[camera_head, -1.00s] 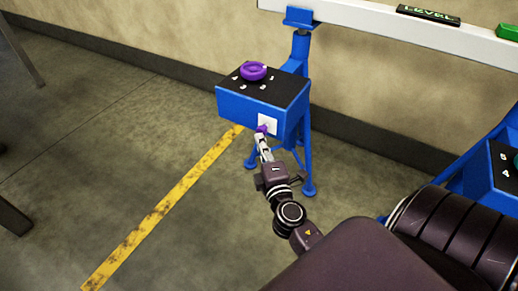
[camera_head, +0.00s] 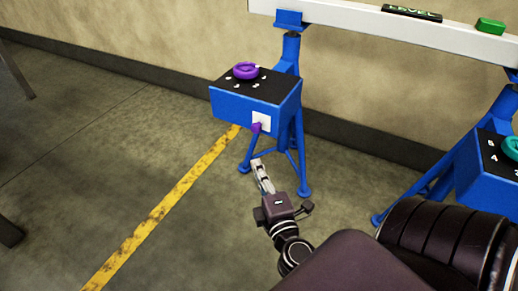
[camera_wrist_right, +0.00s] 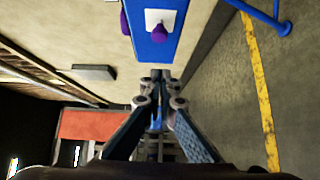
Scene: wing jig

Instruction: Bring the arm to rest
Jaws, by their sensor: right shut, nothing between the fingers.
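My right gripper (camera_head: 257,163) is shut and empty. It is in the middle of the head view, below and apart from the blue jig box (camera_head: 248,106). A small purple knob (camera_head: 256,127) sticks out from a white plate (camera_head: 262,118) on the front of that box. In the right wrist view the fingers of my right gripper (camera_wrist_right: 158,76) meet at their tips, and the purple knob (camera_wrist_right: 159,33) on its white plate is beyond them. My left gripper is not in view.
A purple ring dial (camera_head: 246,71) sits on the box's black top. Blue stand legs (camera_head: 303,170) reach the floor. A second blue box (camera_head: 486,184) with a teal dial (camera_head: 511,148) is at right. A white beam (camera_head: 380,26) spans above. The floor beside the yellow line (camera_head: 165,208) is clear.

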